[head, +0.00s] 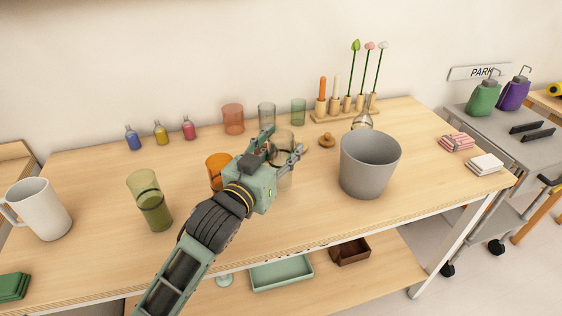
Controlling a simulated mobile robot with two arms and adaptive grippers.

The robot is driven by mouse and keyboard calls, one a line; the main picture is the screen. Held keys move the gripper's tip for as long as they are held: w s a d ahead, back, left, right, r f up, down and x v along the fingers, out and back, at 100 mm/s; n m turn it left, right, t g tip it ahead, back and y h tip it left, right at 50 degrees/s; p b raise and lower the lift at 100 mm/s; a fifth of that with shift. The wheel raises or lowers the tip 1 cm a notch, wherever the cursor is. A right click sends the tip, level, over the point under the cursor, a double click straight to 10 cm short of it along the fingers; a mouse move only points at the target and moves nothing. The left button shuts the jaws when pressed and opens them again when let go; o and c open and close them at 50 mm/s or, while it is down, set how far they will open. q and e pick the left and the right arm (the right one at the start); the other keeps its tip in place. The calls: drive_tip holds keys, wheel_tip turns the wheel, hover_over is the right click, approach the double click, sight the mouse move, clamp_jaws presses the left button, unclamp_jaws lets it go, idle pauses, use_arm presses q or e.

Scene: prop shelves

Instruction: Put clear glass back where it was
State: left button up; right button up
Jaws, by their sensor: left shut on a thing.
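My left gripper (283,147) reaches over the middle of the wooden table. It is shut on a clear glass (287,180), which stands upright between its fingers and is partly hidden by them. I cannot tell whether the glass touches the table top. Another clear glass (267,114) stands behind it, between a reddish glass (233,119) and a green glass (298,111) in the back row. My right gripper is not in view.
An orange cup (216,170) is left of my gripper, and a grey bucket (368,168) is to its right. A green glass (151,202) and white mug (44,210) stand further left. Small bottles (161,133) and a wooden flower stand (346,114) line the back.

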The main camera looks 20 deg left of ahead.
sight(280, 164)
use_arm(q)
wheel_tip(280, 164, down, 4)
drive_tip(key=shift+r, duration=0.15)
drive_tip(key=o, duration=1.5)
drive_tip(key=shift+f, duration=0.2)
drive_tip(key=shift+r, duration=0.25)
drive_tip(key=shift+s+f, duration=0.15)
drive_tip(key=shift+s, duration=0.25)
drive_tip(key=s+a+p, duration=0.1)
drive_tip(key=s+a, duration=0.1)
drive_tip(key=s, duration=0.9)
